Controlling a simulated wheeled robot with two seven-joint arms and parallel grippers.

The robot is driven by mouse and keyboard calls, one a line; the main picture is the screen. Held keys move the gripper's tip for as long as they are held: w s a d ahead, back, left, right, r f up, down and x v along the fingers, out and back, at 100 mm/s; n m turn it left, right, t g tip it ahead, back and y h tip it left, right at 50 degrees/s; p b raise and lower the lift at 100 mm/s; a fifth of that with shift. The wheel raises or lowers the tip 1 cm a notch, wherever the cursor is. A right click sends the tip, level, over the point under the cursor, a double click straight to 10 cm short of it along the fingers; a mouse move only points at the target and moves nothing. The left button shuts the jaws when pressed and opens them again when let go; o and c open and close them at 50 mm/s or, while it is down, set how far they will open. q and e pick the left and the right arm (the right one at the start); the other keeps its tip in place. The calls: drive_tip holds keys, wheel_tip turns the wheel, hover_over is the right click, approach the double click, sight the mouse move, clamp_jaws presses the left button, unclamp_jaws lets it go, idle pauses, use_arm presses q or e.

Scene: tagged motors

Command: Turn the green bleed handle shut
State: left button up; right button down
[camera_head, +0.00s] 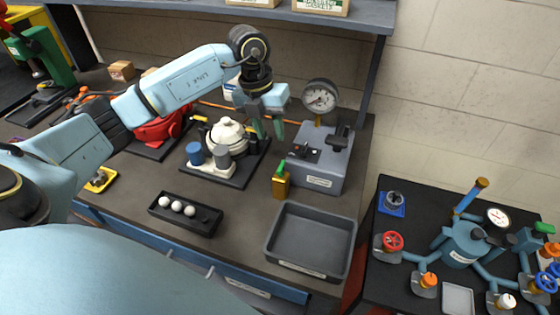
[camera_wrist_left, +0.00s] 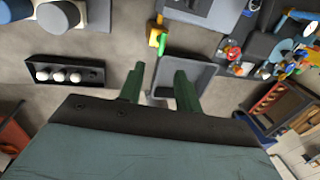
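The green bleed handle (camera_head: 281,166) sits on top of a small brass block (camera_head: 281,184) at the front left of a grey gauge stand (camera_head: 323,160). The handle points up and slightly tilted in the head view. In the wrist view the green handle (camera_wrist_left: 162,44) shows beside the yellow-brass block (camera_wrist_left: 155,36), beyond my fingertips. My left gripper (camera_head: 268,129) is open and empty, with its green fingers apart, above the bench behind and left of the handle. It also shows open in the left wrist view (camera_wrist_left: 160,84). My right gripper is not in view.
A round gauge (camera_head: 320,97) rises at the back of the stand. An empty grey tray (camera_head: 312,240) lies in front. A black tray (camera_head: 185,212) with white balls and a white-domed unit (camera_head: 227,135) stand left. A shelf (camera_head: 340,15) overhangs the back. A valve table stands right.

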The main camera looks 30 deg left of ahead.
sight(281, 170)
use_arm(q)
drive_tip(key=f, duration=0.3)
drive_tip(key=d+f+p, duration=0.1)
drive_tip(key=f, duration=0.3)
drive_tip(key=d+f, duration=0.1)
drive_tip(key=f, duration=0.3)
drive_tip(key=shift+w+d, duration=0.1)
drive_tip(key=shift+w, duration=0.15)
drive_tip(key=shift+c, duration=0.4)
clamp_jaws()
